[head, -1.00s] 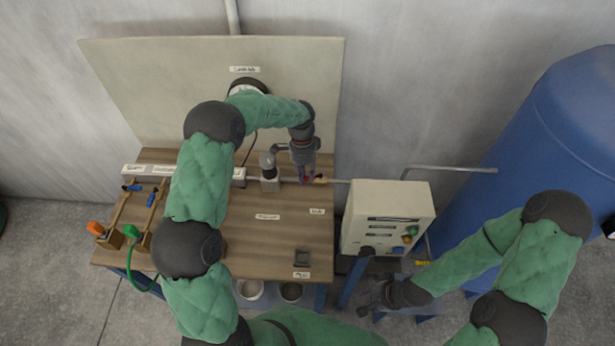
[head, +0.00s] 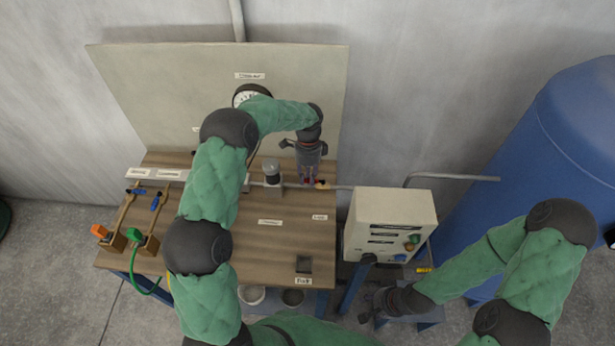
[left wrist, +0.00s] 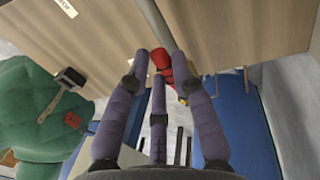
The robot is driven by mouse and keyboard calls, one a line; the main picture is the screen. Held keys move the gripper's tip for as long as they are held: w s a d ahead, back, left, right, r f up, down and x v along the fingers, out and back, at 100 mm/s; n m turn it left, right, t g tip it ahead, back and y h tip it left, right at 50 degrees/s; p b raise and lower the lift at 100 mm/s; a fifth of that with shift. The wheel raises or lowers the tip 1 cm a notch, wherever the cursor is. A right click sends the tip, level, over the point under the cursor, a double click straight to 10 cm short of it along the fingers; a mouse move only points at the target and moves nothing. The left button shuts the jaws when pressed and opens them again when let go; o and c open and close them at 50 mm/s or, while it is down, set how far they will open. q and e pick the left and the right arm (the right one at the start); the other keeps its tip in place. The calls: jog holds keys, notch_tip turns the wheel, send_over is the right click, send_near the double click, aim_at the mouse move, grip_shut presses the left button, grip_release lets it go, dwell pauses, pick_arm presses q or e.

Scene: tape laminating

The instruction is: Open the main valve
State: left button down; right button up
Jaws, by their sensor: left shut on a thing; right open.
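The main valve shows a red handle (left wrist: 160,60) on a grey pipe (left wrist: 157,22) in the left wrist view. My left gripper (left wrist: 158,75) is shut on this red handle, with its purple fingers around it. In the head view my left gripper (head: 309,181) points down at the pipe near the bench's back right, and its fingers hide most of the valve. The handle's exact angle is hard to tell. My right gripper (head: 372,308) is open and empty, low in front of the control box.
A control box (head: 385,222) with buttons stands right of the wooden bench (head: 270,245). A blue tank (head: 570,130) is further right. A gauge (head: 250,94) on the back panel is partly behind my left arm. Small levers and hoses are at the bench's left.

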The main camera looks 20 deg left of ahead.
pick_arm(q)
jog(key=shift+w+a+r, duration=0.1)
jog(key=shift+w+r, duration=0.05)
jog(key=shift+w, duration=0.05)
jog(key=c, duration=1)
grip_release()
jog(key=r, duration=0.4)
jog(key=w+r, duration=0.1)
jog(key=r, duration=0.2)
jog(key=w+r, duration=0.1)
jog(key=r, duration=0.3)
jog(key=shift+w+a+r, duration=0.1)
jog(key=shift+a+r, duration=0.15)
jog(key=shift+r, duration=0.05)
